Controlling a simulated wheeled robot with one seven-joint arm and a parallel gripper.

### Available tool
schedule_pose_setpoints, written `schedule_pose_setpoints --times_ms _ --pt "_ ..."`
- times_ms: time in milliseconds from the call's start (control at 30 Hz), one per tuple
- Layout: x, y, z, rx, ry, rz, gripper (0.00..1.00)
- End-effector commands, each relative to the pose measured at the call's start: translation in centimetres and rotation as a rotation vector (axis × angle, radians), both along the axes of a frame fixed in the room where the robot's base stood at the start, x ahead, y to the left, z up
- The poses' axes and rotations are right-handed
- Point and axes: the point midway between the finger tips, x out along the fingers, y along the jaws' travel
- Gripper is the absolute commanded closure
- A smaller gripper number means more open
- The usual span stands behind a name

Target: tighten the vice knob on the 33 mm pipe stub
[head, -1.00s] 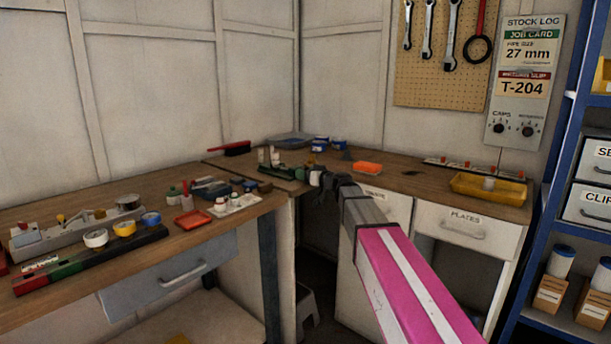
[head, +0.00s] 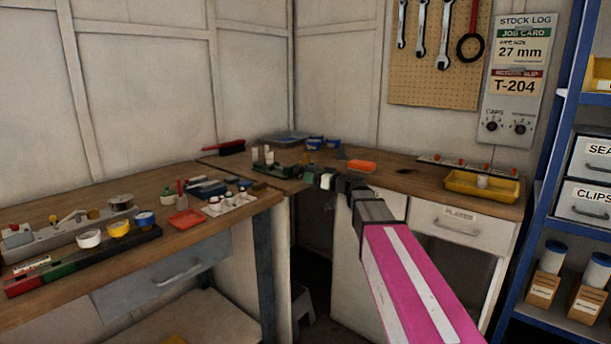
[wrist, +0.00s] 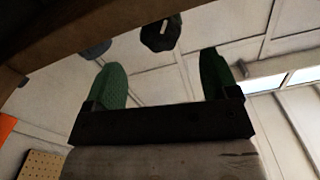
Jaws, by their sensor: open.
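A dark, lobed knob with a white mark (wrist: 160,36) shows in the wrist view, just beyond and between my fingertips; I take it for the vice knob. My gripper (wrist: 161,62) has its two green fingers spread apart, with nothing between them. In the head view my gripper (head: 322,180) is at the front edge of the corner bench, close to the right of a green vice (head: 268,166). Small pale upright pieces stand at the vice, too small to tell whether one is the pipe stub. The knob cannot be made out in the head view.
The wooden bench edge crosses the top of the wrist view. An orange tray (head: 361,167) and a yellow tray (head: 482,187) stand on the right bench. The left bench (head: 60,208) is crowded with small parts. A blue shelf rack (head: 556,130) stands at right.

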Motion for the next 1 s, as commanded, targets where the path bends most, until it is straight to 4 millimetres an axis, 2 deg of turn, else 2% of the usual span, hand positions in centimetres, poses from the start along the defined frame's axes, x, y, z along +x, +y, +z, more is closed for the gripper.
schedule_pose_setpoints --times_ms 33,233,667,1000 --pt "-0.8 -0.7 0.0 0.000 0.000 -0.001 0.20" --pt "-1.9 -2.3 0.0 0.000 0.000 0.000 0.20" --pt "-2.0 -2.6 0.0 -0.005 -0.006 0.000 0.20" --pt "-2.2 -2.9 0.2 -0.184 -0.236 0.000 0.20"
